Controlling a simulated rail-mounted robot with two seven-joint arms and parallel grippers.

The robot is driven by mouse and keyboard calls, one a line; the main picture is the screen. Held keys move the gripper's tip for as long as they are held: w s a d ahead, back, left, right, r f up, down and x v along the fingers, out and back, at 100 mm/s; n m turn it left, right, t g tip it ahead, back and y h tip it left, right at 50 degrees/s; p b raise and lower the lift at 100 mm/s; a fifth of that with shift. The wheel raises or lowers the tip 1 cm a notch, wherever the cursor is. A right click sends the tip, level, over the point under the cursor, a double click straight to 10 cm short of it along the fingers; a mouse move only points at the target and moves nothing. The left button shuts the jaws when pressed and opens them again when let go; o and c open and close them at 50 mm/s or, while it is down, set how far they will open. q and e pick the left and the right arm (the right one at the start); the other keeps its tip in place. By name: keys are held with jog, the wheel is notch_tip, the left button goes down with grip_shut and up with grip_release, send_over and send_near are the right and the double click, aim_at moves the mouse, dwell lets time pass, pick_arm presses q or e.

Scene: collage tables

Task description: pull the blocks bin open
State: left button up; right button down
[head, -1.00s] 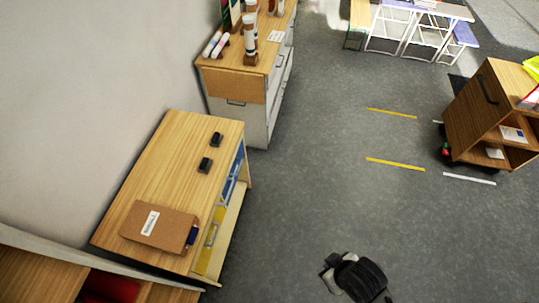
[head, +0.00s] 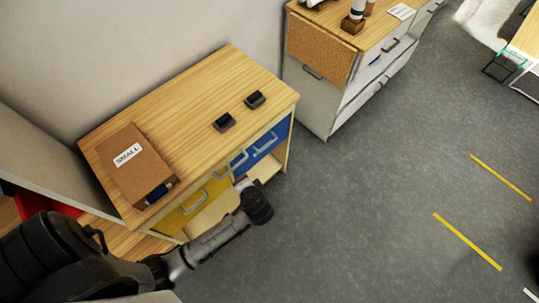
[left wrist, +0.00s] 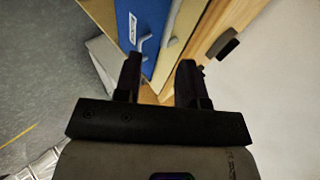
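The wooden cabinet (head: 190,100) has bin fronts under its top: a yellow one (head: 180,216) at the left and a blue one (head: 272,137) at the right, with grey handles. I cannot tell which is the blocks bin; no label is legible. My left gripper (head: 243,184) is low in front of the bins, partly hidden behind my wrist. In the left wrist view its two fingers (left wrist: 160,74) are apart and empty, facing a blue bin front (left wrist: 145,12) with a white label and grey handle (left wrist: 146,40). The handle lies just beyond the fingertips, apparently untouched. My right gripper is out of view.
A brown box marked SMALL (head: 135,165) and two small black items (head: 224,122) (head: 255,99) sit on the cabinet top. A white drawer cabinet (head: 310,97) stands beyond.

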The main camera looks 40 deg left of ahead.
pick_arm(q)
jog(key=w+f+m+t+y+b, duration=0.1)
jog(key=w+f+y+b, duration=0.1)
jog(key=w+f+b, duration=0.3)
jog(key=w+f+t+y+b, duration=0.1)
jog(key=w+f+y+b, duration=0.15)
jog(key=f+b, duration=0.5)
jog(key=m+t+y+b, duration=0.3)
jog(key=t+y+b, duration=0.15)
jog(key=b, duration=0.75)
send_near(268, 145)
jog(key=shift+g, duration=0.35)
jog(key=b+x, duration=0.1)
jog(key=x, duration=0.4)
jog(key=b+x, duration=0.1)
jog(key=x, duration=0.4)
jog(key=shift+w+f, duration=0.15)
jog(key=shift+w, duration=0.1)
jog(key=c, duration=0.6)
grip_shut()
